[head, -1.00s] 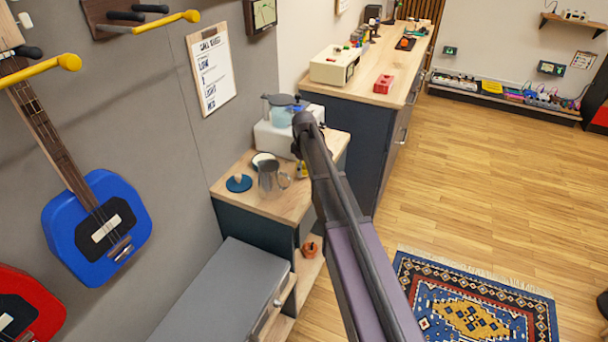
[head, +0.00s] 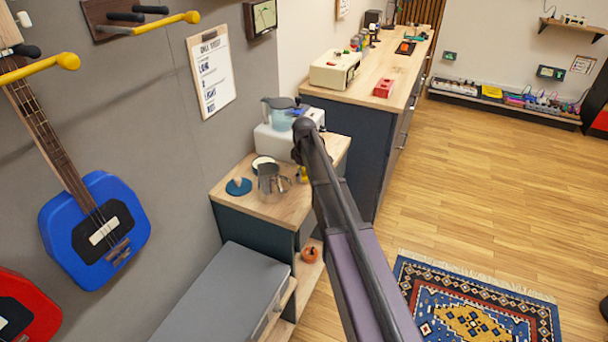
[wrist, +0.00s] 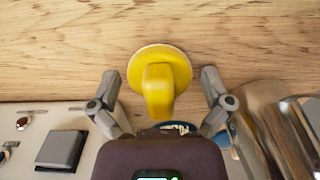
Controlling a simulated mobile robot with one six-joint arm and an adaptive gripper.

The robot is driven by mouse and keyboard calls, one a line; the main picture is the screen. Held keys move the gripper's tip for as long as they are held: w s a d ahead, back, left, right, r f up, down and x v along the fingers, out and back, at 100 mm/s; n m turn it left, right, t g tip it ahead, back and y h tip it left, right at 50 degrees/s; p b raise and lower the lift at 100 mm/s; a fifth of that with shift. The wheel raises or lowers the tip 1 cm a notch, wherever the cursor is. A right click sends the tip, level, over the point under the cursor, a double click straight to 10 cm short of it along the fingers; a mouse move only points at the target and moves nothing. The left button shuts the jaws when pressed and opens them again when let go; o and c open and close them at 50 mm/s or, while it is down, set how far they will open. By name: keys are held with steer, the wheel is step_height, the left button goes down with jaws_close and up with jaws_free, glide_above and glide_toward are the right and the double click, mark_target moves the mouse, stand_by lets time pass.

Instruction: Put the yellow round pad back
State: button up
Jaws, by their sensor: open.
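The yellow round pad (wrist: 178,57) lies on the wooden cabinet top in the wrist view, with its thick yellow handle pointing toward the camera. My gripper (wrist: 160,80) is open, with one finger on each side of the pad and a gap to both. How far the fingertips are above the wood is hard to tell. In the head view, a small yellow part of the pad (head: 303,174) shows beside my arm, right of the metal pitcher (head: 271,183). My arm hides most of the gripper there.
A blue round pad (head: 238,187) and a white round item (head: 263,162) are on the same cabinet top (head: 285,208). A white machine (head: 272,142) with a blue jug (head: 278,113) stands behind. In the wrist view, the machine (wrist: 35,150) and pitcher (wrist: 268,120) flank my gripper.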

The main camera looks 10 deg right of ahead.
steer(key=shift+r, duration=0.15)
step_height(320, 180, up, 12)
steer(key=p, duration=1.2)
steer(key=shift+s, duration=0.1)
stand_by(0.9)
steer(key=s+m, duration=1)
steer(key=s, duration=1.8)
steer(key=shift+s+m, duration=0.4)
